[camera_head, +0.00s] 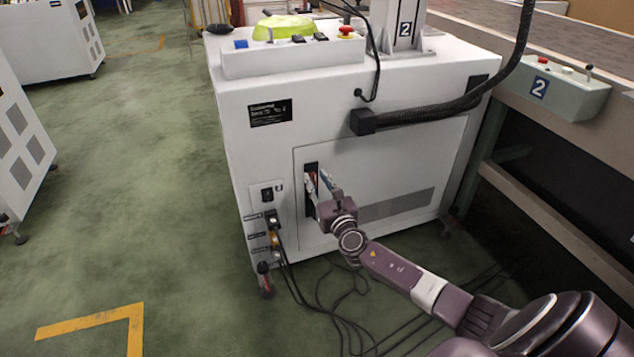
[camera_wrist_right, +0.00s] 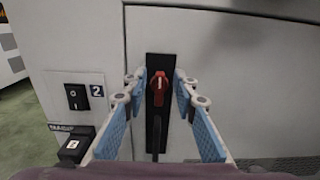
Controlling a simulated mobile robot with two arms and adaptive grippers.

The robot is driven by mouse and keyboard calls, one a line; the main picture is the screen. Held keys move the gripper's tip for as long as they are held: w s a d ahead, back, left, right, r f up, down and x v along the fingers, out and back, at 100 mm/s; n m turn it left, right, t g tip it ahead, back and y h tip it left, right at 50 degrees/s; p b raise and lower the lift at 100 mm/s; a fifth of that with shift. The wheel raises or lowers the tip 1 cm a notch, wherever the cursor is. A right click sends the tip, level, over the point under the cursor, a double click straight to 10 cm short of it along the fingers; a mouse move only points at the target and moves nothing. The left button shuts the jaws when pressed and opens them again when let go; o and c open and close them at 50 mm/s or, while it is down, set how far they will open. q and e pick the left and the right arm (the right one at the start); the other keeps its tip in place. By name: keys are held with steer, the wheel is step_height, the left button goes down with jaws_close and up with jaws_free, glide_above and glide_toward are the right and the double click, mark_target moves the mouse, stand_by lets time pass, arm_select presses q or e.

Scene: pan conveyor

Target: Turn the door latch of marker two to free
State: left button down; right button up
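The door latch (camera_wrist_right: 158,82) is a red turning handle on a black upright plate (camera_wrist_right: 157,136) on the cabinet door of the white machine marked 2. Its red grip stands about upright in the right wrist view. In the head view the black plate (camera_head: 311,171) is partly hidden by my gripper. My right gripper (camera_head: 319,181) is at the plate. In the right wrist view its two blue-padded fingers (camera_wrist_right: 159,82) are open on either side of the latch, with a gap on each side. My left gripper is in neither view.
A black switch (camera_wrist_right: 77,97) with a "2" label is left of the door. Plugged cables (camera_head: 273,222) hang at the cabinet's lower left corner and run over the floor. A thick black hose (camera_head: 430,112) crosses above the door.

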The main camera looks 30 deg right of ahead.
jaws_close()
